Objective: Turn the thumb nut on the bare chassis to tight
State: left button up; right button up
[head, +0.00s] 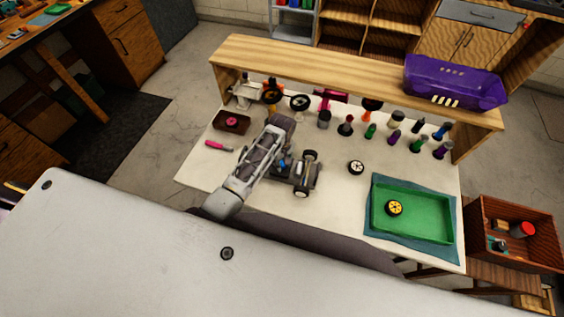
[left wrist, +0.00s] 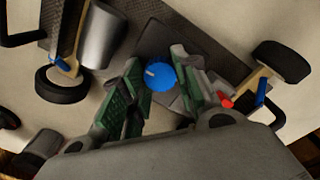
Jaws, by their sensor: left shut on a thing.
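The bare chassis (head: 303,183), a dark plate with wheels at its end, sits on the white workbench (head: 342,220) near the middle. My left arm reaches over its left part, and my left gripper (head: 281,163) is down at the chassis. In the left wrist view the blue round thumb nut (left wrist: 160,76) with a pale mark on top stands on the dark chassis plate (left wrist: 215,40). The green-padded fingers of my left gripper (left wrist: 160,80) are shut on it, one on each side. My right gripper is not in view.
A loose wheel (head: 356,167) lies right of the chassis. A green tray (head: 425,238) holding a yellow-hubbed wheel is at the right. A pink-handled tool (head: 218,146) lies at the left. Several coloured bottles and parts line the back under a wooden shelf (head: 340,70) bearing a purple car body (head: 455,82).

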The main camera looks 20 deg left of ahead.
pick_arm(q)
jog(key=m, duration=1.8)
jog(key=shift+m, duration=0.3)
jog(key=m, duration=1.4)
jog(key=shift+m, duration=2)
